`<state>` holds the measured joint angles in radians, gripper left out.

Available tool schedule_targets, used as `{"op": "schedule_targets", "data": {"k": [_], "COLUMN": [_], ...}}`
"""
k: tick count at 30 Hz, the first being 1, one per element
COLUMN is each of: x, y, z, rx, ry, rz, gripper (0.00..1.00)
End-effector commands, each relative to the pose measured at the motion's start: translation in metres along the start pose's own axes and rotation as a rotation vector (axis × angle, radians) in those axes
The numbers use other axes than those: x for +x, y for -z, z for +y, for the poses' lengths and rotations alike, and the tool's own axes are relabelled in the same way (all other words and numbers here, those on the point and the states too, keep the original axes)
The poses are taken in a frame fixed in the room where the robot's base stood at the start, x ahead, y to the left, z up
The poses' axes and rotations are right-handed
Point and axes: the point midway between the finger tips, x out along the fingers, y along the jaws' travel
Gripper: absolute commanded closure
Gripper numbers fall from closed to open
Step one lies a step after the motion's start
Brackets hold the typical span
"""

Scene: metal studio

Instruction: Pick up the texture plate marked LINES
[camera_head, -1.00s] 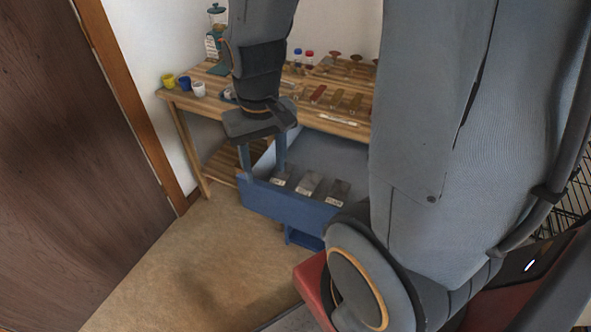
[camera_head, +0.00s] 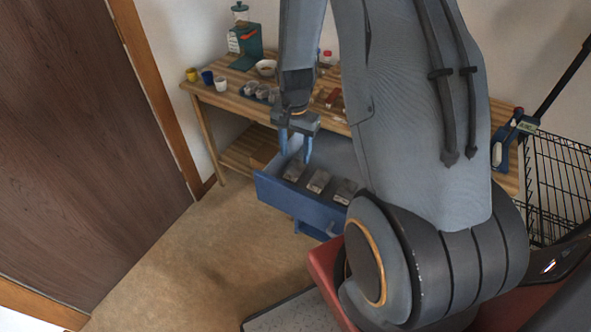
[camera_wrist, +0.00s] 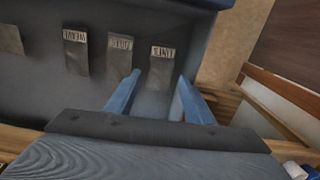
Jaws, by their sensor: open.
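The LINES plate (camera_wrist: 160,70) is a grey-brown slab with a white label, lying in an open blue drawer (camera_wrist: 215,30). In the wrist view its label shows upside down and the plate lies between my two blue fingers. My gripper (camera_wrist: 159,80) is open and empty, pointing down above this plate; contact cannot be judged. In the head view my gripper (camera_head: 294,158) is over the left end of the drawer (camera_head: 300,203), above the leftmost visible plate (camera_head: 294,171). The lettering is too small to read there.
The DOTS plate (camera_wrist: 118,53) lies left of LINES in the wrist view, close to one finger. The WEAVE plate (camera_wrist: 76,52) and another plate (camera_wrist: 10,40) lie further left. A wooden bench (camera_head: 228,100) holding cups and a bowl stands behind the drawer. Floor in front is clear.

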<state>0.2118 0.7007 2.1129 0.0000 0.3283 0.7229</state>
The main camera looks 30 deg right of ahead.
Motion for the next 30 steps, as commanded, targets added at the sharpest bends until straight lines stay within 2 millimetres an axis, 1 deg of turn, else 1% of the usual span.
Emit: {"op": "schedule_targets", "data": {"k": [7, 18, 22, 29, 30], "x": [0.016, 0.054, 0.059, 0.060, 0.060], "y": [-0.002, -0.003, -0.003, -0.003, -0.003], "z": [0.000, -0.001, -0.001, -0.001, -0.001], "rx": [-0.002, -0.002, -0.002, -0.002, -0.002], "ry": [-0.002, -0.001, 0.000, 0.000, 0.000], "rz": [-0.002, 0.000, 0.001, 0.001, 0.002], "gripper": [0.52, 0.52, 0.52, 0.52, 0.57]}}
